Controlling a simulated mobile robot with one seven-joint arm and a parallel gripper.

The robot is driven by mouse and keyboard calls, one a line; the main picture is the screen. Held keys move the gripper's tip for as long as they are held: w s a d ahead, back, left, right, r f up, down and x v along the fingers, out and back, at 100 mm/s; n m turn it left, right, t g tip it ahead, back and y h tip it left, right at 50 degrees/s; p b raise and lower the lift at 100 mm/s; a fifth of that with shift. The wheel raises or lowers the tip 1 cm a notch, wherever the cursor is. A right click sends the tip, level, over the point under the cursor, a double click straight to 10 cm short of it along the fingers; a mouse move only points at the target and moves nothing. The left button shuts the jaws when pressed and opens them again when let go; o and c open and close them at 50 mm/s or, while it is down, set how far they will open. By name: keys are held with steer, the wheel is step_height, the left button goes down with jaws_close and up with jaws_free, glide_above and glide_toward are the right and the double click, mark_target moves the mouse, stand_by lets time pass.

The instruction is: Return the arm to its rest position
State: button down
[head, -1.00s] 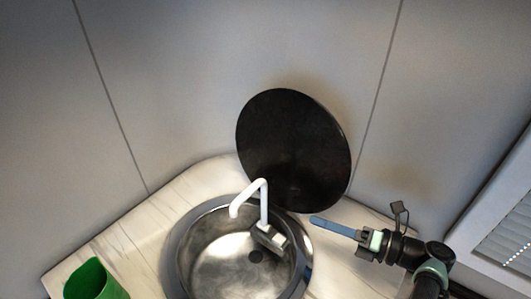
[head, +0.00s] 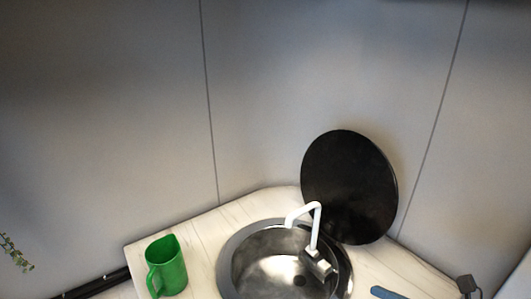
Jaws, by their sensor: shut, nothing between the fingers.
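The rest of the arm is cut off below the picture.
A round steel sink (head: 229,268) with a white faucet (head: 315,222) is set in the counter. A black round lid (head: 349,187) leans upright against the wall behind it. A green jug (head: 167,266) stands left of the sink. A plant (head: 15,252) shows far left.

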steer(key=w+a+r+n+h, duration=0.1)
steer(key=w+r+n+h, duration=0.55)
steer(key=r+n, duration=0.3)
steer(key=w+a+r+n+t+h, duration=0.1)
steer(key=a+r+n+t+h, duration=0.2)
steer(key=r+n, duration=0.5)
steer(key=w+a+r+n+t, duration=0.2)
steer(key=a+r+n+t, duration=0.3)
steer(key=r, duration=0.7)
steer(key=s+a+r+n+t, duration=0.4)
steer(key=s+a+r, duration=0.3)
steer(key=s+r, duration=0.3)
steer(key=s+a+r+n+t, duration=0.4)
steer(key=s+a+r+n, duration=0.3)
steer(key=s+r, duration=0.4)
step_height(320, 180, up, 3)
steer(key=shift+s+a+f, duration=0.1)
steer(key=shift+s+a, duration=0.15)
steer(key=shift+a, duration=0.5)
steer(key=shift+s+n, duration=0.1)
steer(key=shift+n, duration=0.25)
